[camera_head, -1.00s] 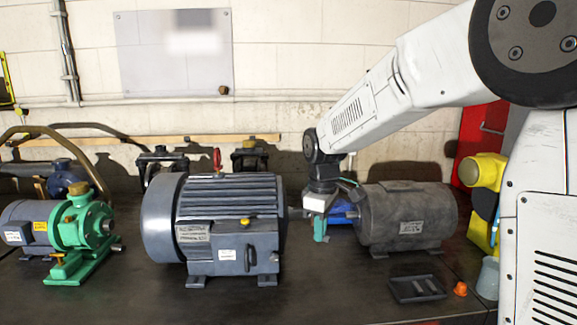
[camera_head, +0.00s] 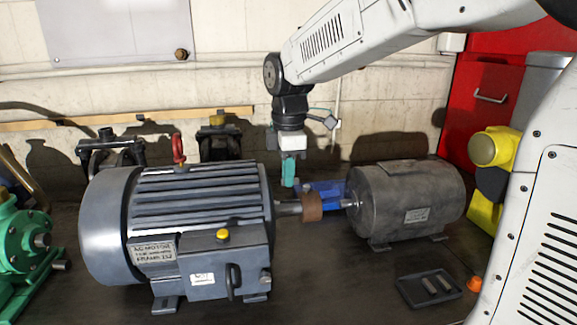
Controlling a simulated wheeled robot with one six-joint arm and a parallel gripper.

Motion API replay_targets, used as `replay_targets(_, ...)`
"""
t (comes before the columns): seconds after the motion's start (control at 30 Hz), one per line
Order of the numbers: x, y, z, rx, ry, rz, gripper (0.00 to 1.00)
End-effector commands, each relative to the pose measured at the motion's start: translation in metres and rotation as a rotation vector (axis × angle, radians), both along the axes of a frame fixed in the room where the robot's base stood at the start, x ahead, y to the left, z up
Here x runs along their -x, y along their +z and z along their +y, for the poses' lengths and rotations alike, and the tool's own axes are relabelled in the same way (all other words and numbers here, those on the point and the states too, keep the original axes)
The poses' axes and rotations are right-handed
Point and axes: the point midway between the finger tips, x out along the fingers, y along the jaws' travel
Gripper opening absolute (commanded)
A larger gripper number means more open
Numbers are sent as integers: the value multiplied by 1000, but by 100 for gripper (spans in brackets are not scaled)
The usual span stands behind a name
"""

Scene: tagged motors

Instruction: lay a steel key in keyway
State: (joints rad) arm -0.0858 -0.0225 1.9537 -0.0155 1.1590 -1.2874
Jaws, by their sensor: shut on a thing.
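My gripper (camera_head: 288,175) has teal fingers pointing down. It is shut, above and slightly behind the shaft (camera_head: 287,208) of the large blue-grey motor (camera_head: 205,215). The thing in its jaws, by the task a steel key, is too small to make out. A rusty brown ring (camera_head: 312,207) sits at the shaft's end, towards the dark grey motor (camera_head: 405,203). I cannot make out the keyway. Light metal bars, like steel keys (camera_head: 437,284), lie in a small dark tray (camera_head: 407,298) at the front right.
A blue part (camera_head: 325,188) stands behind the shaft. A green pump (camera_head: 22,235) is at the left edge. An orange cone-like piece (camera_head: 474,284) is beside the tray. A yellow and black machine (camera_head: 490,185) stands at the right. The bench front between motor and tray is clear.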

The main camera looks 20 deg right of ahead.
Motion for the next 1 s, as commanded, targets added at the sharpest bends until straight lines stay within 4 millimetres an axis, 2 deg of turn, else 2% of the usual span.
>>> replay_targets(0.6, -2, -38, -3, 0, -5, 2, 0)
replay_targets(1.0, -2, -49, -3, 1, -5, 1, 0)
